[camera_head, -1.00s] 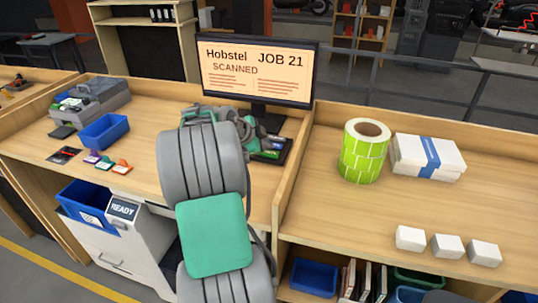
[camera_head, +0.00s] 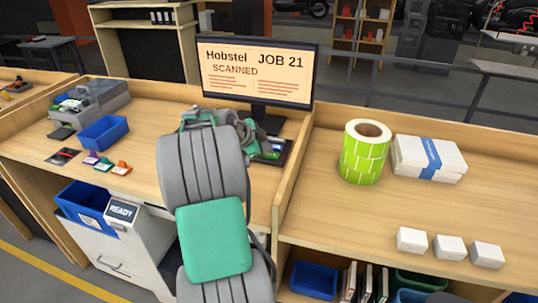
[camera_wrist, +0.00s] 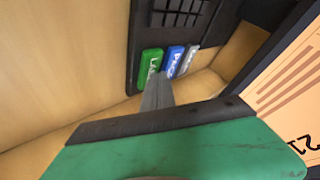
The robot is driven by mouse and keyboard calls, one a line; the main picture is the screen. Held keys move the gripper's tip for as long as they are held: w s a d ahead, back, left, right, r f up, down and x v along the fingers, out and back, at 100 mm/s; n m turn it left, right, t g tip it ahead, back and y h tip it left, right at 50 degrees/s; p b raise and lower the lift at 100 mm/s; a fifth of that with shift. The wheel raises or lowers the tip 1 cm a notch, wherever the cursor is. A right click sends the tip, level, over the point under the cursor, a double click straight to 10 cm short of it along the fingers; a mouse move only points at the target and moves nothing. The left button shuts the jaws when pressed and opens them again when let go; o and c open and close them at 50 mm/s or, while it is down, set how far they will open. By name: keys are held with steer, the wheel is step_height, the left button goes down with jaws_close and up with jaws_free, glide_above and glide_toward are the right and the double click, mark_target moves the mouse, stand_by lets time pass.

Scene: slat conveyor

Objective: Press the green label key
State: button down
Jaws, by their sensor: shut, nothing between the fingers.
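The green label key (camera_wrist: 150,66) is on a dark keypad (camera_wrist: 134,50) in the wrist view, at the left end of a row with a blue key (camera_wrist: 174,58) marked PACK and a grey key (camera_wrist: 190,60). My gripper (camera_wrist: 158,82) is shut and empty. Its fingertips are at the lower edge of the green key, near the gap to the blue key. I cannot tell whether they touch. In the head view the keypad (camera_head: 285,151) sits below the monitor, partly hidden by my arm and gripper.
The monitor (camera_head: 257,72) stands behind the keypad and reads JOB 21 SCANNED. A wooden divider (camera_head: 293,165) is close on the right. A blue bin (camera_head: 103,132) and small coloured items are on the left. A green label roll (camera_head: 364,152) stands beyond the divider.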

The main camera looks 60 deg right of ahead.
mark_target(267, 155)
steer(key=shift+f, duration=0.2)
stand_by(0.5)
steer(key=shift+r, duration=1)
steer(key=shift+r+p, duration=1.2)
steer(key=shift+r, duration=1.25)
steer(key=shift+f, duration=0.1)
